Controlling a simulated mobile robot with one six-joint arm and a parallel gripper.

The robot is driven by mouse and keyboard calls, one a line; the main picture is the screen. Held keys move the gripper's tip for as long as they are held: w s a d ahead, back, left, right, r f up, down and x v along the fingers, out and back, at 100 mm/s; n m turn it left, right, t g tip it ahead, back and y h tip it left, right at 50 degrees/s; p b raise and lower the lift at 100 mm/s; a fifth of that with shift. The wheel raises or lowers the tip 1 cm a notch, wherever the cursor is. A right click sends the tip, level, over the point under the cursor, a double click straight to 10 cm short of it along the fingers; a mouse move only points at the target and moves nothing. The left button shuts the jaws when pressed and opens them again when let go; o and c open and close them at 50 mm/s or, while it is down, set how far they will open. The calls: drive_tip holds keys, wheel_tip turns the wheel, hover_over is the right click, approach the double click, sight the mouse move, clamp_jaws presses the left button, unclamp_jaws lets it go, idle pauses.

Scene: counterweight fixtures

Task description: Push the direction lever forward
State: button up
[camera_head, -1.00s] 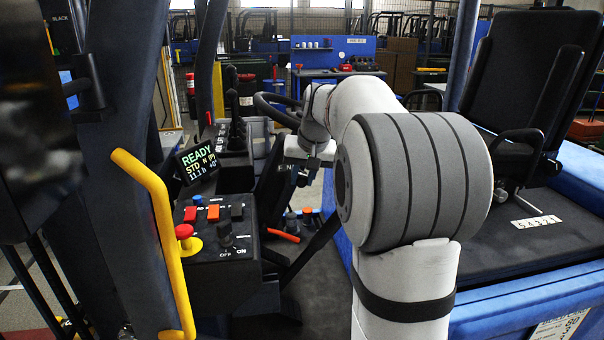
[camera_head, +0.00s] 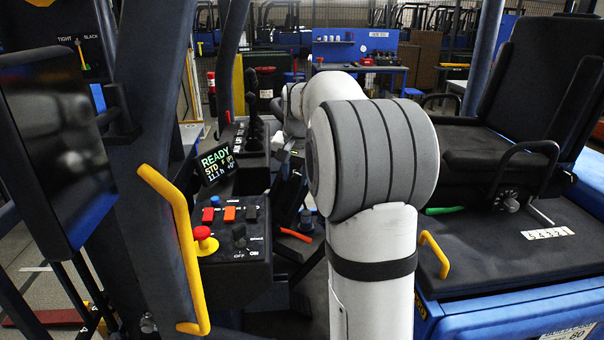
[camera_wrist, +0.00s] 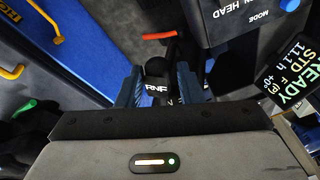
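The direction lever (camera_wrist: 157,68) is black with a rounded knob and shows in the wrist view beside a plate lettered R N F. My gripper (camera_wrist: 158,82) has its two dark blue fingers apart, one on each side of the lever. Whether either finger touches it I cannot tell. In the head view my arm hides most of the lever and my gripper.
A red-orange handle (camera_wrist: 160,36) lies just beyond the lever. The side console (camera_head: 232,255) carries a red stop button (camera_head: 203,233) and several switches. A yellow rail (camera_head: 180,235) stands left of it. The black seat (camera_head: 500,130) is at right.

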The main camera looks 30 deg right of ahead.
drive_tip(key=shift+o, duration=1.4)
drive_tip(key=shift+s, duration=0.1)
drive_tip(key=b+v, duration=0.1)
drive_tip(key=v, duration=0.6)
drive_tip(key=shift+r, duration=0.35)
drive_tip(key=s+a+f+n, duration=0.2)
drive_tip(key=s+a+f, duration=0.3)
drive_tip(key=s, duration=0.4)
drive_tip(key=s+a+f+n, duration=0.3)
drive_tip(key=s+a+f, duration=0.2)
drive_tip(key=s, duration=0.4)
drive_tip(key=s+a+f+n, duration=0.3)
drive_tip(key=s+a+f, duration=0.2)
drive_tip(key=s, duration=0.4)
drive_tip(key=shift+s+a+f+y, duration=0.25)
drive_tip(key=shift+a+y, duration=0.05)
drive_tip(key=shift+d, duration=0.1)
